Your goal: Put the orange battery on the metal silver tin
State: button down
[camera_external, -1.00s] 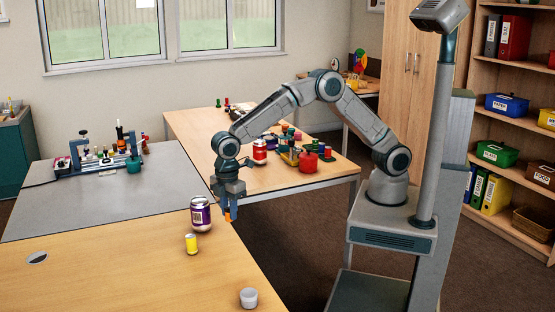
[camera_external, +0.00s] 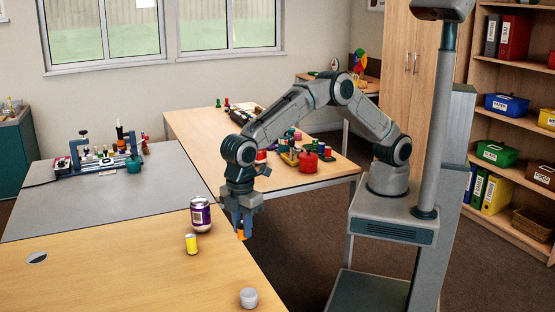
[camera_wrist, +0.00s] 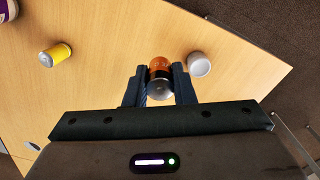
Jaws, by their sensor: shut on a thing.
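My gripper (camera_external: 241,226) is shut on the orange battery, which hangs below its fingers in the external view (camera_external: 241,236). In the wrist view, the battery's orange part (camera_wrist: 159,65) and silver end show between the two dark fingers (camera_wrist: 160,84). The battery is above the wooden table's right edge, apart from the tin. A small pale silver-grey round tin (camera_external: 248,298) stands near the front right table edge. It also shows in the wrist view (camera_wrist: 199,64), just right of the fingers.
The wooden table (camera_external: 120,270) is clear around the tin. A grey table with lab items (camera_external: 95,160) is behind; another table holds several coloured objects.

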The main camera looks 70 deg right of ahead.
jog(key=p, duration=0.2)
send_over(249, 293)
notch_tip(249, 293, down, 6)
jog(key=shift+f, duration=2.15)
jog(key=c, duration=1.2)
grip_release()
notch_tip(249, 293, up, 12)
jog(key=shift+r, duration=0.15)
